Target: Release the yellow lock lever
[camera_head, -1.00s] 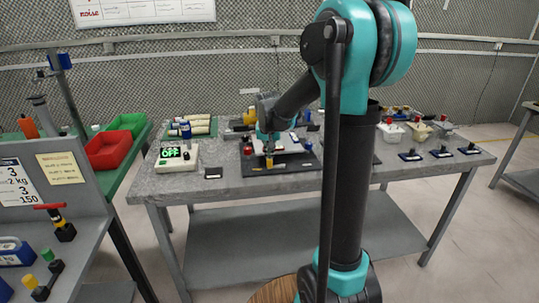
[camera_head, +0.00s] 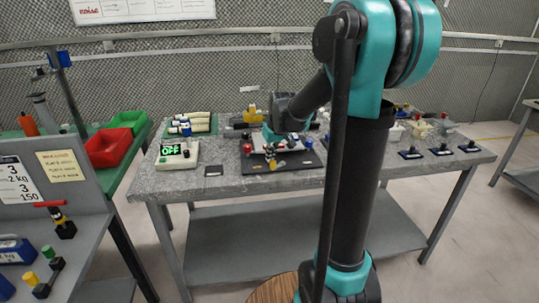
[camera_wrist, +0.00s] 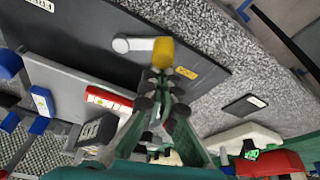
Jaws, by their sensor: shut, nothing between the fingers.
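The lock lever shows in the wrist view as a pale grey arm (camera_wrist: 133,44) with a yellow knob (camera_wrist: 162,52) at its end. It lies at the edge of a dark base plate (camera_wrist: 225,25). My gripper (camera_wrist: 160,82) is shut and empty, with its fingertips close to the knob. I cannot tell whether they touch it. In the head view, my gripper (camera_head: 271,146) is low over the same dark plate (camera_head: 300,167), and a small yellow part (camera_head: 273,166) shows just below it.
A red and white block (camera_wrist: 108,100) and a grey plate (camera_wrist: 65,85) lie beside the gripper. In the head view, a box with a green OFF display (camera_head: 176,152) stands to the left, and several black-based items (camera_head: 440,150) stand at the right.

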